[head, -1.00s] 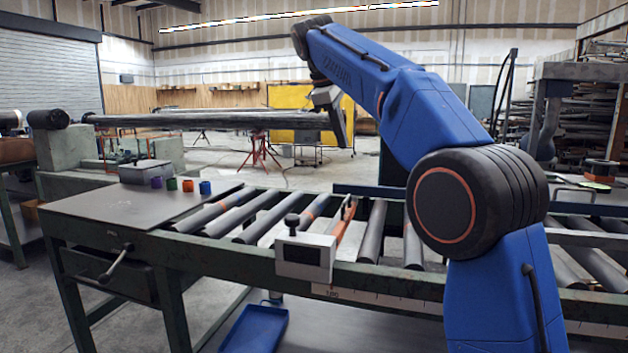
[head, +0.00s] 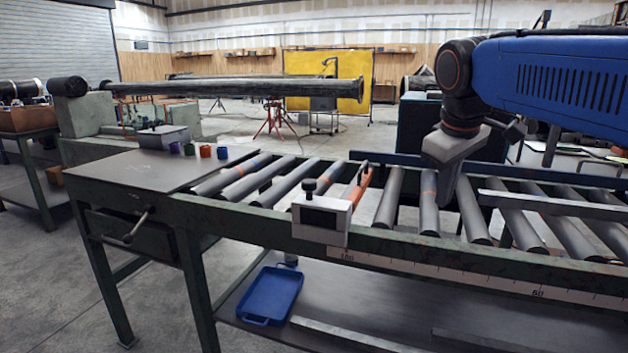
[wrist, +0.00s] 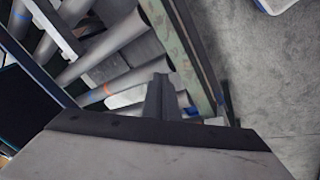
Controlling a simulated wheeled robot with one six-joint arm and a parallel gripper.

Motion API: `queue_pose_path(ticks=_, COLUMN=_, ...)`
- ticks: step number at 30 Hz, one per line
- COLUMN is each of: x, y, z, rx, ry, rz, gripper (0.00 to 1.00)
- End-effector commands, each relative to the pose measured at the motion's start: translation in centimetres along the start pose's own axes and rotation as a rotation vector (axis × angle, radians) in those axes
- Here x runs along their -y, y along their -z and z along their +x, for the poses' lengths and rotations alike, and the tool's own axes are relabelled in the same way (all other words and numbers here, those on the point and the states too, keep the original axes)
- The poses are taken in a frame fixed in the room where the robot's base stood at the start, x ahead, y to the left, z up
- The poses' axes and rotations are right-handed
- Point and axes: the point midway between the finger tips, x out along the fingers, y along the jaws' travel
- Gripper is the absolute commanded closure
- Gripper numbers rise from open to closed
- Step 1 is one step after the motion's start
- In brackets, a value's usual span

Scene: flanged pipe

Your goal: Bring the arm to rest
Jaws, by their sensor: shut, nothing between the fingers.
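My gripper (head: 447,192) hangs below my blue arm at the right of the head view, with its fingers pointing down above the roller conveyor (head: 385,243). In the wrist view the fingers (wrist: 161,95) are together with nothing between them, over the grey rollers (wrist: 115,50). I cannot tell how close the fingertips are to the rollers.
A long dark flanged pipe (head: 230,88) lies across the back. A grey box with a knob (head: 321,220) sits on the conveyor's front rail. Several small coloured cups (head: 206,151) stand on the left plate (head: 150,170). A blue tray (head: 272,295) lies on the lower shelf.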

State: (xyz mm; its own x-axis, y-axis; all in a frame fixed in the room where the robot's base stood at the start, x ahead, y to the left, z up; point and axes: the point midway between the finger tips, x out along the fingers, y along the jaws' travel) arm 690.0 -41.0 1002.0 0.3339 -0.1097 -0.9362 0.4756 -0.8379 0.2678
Motion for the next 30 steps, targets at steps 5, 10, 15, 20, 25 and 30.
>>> queue_pose_path(ticks=5, x=2.8, y=-6.5, z=3.2, rx=-0.027, ry=0.021, rz=0.135, gripper=1.00)
queue_pose_path(ticks=10, x=6.0, y=-12.2, z=7.0, rx=-0.052, ry=0.043, rz=0.271, gripper=1.00)
queue_pose_path(ticks=15, x=9.4, y=-17.7, z=11.0, rx=-0.076, ry=0.064, rz=0.408, gripper=1.00)
queue_pose_path(ticks=20, x=12.0, y=-21.3, z=14.2, rx=-0.092, ry=0.078, rz=0.509, gripper=1.00)
queue_pose_path(ticks=25, x=13.4, y=-23.1, z=15.9, rx=-0.101, ry=0.085, rz=0.561, gripper=1.00)
queue_pose_path(ticks=30, x=13.6, y=-23.4, z=16.2, rx=-0.101, ry=0.086, rz=0.570, gripper=1.00)
